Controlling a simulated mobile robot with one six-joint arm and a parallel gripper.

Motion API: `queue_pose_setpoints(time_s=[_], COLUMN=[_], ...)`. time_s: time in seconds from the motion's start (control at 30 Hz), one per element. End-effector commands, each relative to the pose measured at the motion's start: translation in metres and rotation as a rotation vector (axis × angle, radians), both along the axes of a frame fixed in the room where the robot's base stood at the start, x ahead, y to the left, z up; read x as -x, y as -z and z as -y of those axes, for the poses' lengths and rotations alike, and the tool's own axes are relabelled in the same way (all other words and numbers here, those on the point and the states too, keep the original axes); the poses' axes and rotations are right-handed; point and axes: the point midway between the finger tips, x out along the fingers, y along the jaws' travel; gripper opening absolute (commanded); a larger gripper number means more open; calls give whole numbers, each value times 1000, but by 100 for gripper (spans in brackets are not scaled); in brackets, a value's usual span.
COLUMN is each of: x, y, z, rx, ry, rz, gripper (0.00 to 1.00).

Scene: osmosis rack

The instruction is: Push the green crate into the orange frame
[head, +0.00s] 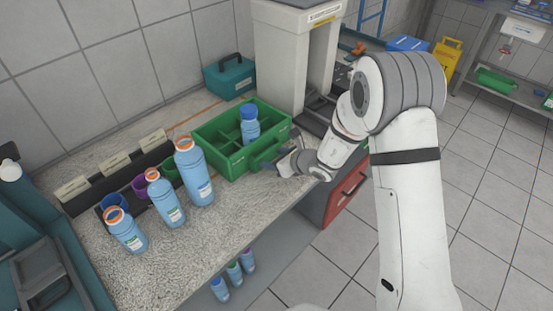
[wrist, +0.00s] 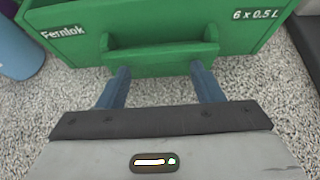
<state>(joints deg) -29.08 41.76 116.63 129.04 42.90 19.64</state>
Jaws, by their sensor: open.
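The green crate (head: 241,163) stands on the speckled counter with one blue-capped bottle (head: 250,126) in its compartments. In the wrist view its front wall (wrist: 75,35) and projecting handle (wrist: 160,52) lie straight ahead. My gripper (head: 271,164) is at the crate's front side, low over the counter. In the wrist view my gripper (wrist: 160,72) is open, with its two fingertips apart near the handle's lower edge; I cannot tell if they touch it.
Orange-capped blue bottles (head: 194,174) stand left of the crate, close to it. A dark rack (head: 118,178) with coloured cups is behind them. A teal toolbox (head: 230,76) and a white machine (head: 284,62) stand at the back. The counter's front edge is close to my gripper.

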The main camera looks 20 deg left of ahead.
Motion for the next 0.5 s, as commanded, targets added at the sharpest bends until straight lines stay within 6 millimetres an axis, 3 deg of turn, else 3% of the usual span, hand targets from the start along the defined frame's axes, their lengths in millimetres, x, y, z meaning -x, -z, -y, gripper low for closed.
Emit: queue_pose_setpoints(time_s=[0.5], x=[-12], y=[1], z=[-30], rx=[-2], ry=[-3], rz=[1], gripper=[60])
